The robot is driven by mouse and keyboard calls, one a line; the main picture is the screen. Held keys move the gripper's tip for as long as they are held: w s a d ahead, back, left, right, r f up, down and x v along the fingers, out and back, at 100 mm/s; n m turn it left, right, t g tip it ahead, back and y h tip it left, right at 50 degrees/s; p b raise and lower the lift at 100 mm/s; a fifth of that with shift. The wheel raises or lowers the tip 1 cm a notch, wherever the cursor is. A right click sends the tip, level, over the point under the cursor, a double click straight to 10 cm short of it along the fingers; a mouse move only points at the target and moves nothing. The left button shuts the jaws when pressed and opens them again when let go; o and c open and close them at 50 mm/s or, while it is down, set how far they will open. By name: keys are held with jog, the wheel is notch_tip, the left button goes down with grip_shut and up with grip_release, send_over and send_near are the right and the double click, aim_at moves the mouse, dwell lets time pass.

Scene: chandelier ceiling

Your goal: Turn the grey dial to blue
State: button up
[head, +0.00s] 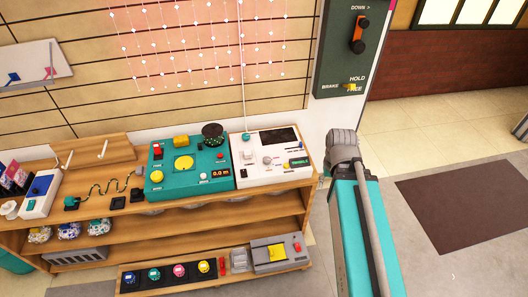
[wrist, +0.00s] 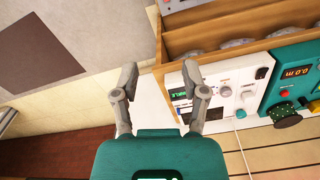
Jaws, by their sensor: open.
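A white control box (head: 270,181) stands at the right end of the wooden shelf top. A small grey dial (head: 267,160) sits on its face, left of a small green-lit display (head: 298,162). In the wrist view the box appears turned around, and the grey dial (wrist: 225,92) is right of the gripper. Its pointer and any blue mark are too small to make out. My gripper (wrist: 159,74) is open and empty, its fingers apart from the dial. In the head view my arm is right of the box, and the fingers are mostly hidden.
A teal control box (head: 188,165) with yellow and red buttons stands left of the white box. A teal knob (head: 246,136) and a white knob (head: 247,155) sit near the dial. A grey wall panel (head: 352,45) rises behind. Floor to the right is clear.

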jog(key=shift+w+d, duration=0.3)
jog(key=shift+w, duration=0.25)
jog(key=o, duration=0.3)
jog(key=shift+w, duration=0.1)
jog(key=shift+o, duration=0.5)
jog(key=shift+w+a, duration=0.1)
jog(key=shift+w, duration=0.2)
jog(key=w+a+f+m+b, duration=0.3)
jog(key=w+a, duration=0.7)
jog(key=w, duration=0.3)
jog(key=w+a+f+m+b, duration=0.3)
jog(key=w+a+m, duration=0.1)
jog(key=w+a, duration=0.7)
jog(key=shift+w+m, duration=0.3)
jog(key=shift+w, duration=0.75)
jog(key=shift+f, duration=0.15)
